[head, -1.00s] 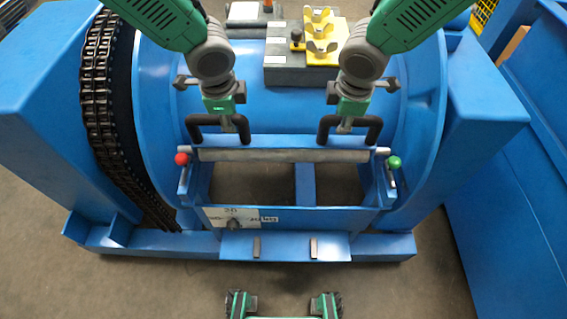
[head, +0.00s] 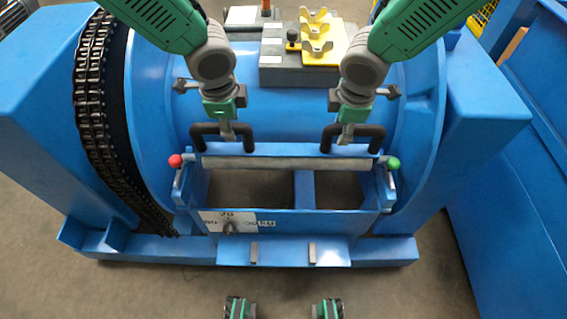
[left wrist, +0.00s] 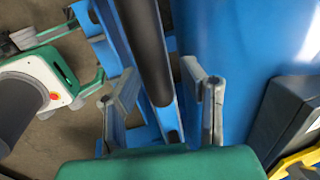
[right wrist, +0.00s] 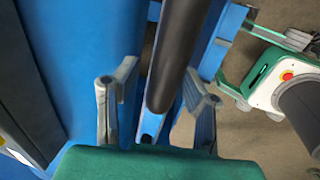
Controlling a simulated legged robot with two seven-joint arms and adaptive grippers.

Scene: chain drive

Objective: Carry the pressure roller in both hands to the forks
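The pressure roller (head: 285,162) is a long grey cylinder lying level across the blue frame, with a black U-shaped handle near each end. My left gripper (head: 232,130) is at the left handle (head: 200,132). In the left wrist view its fingers stand apart, with the black handle bar (left wrist: 147,45) between them. My right gripper (head: 347,134) is at the right handle (head: 374,135). Its fingers are also apart around the black bar (right wrist: 180,50) in the right wrist view. I cannot pick out the forks clearly, nor tell what bears the roller's ends.
A red knob (head: 175,161) and a green knob (head: 393,163) stand beside the roller's ends. A chain (head: 90,100) runs down the left side. A grey block (head: 284,76) with yellow wing-shaped parts (head: 317,35) lies behind. Open floor (head: 430,285) is in front.

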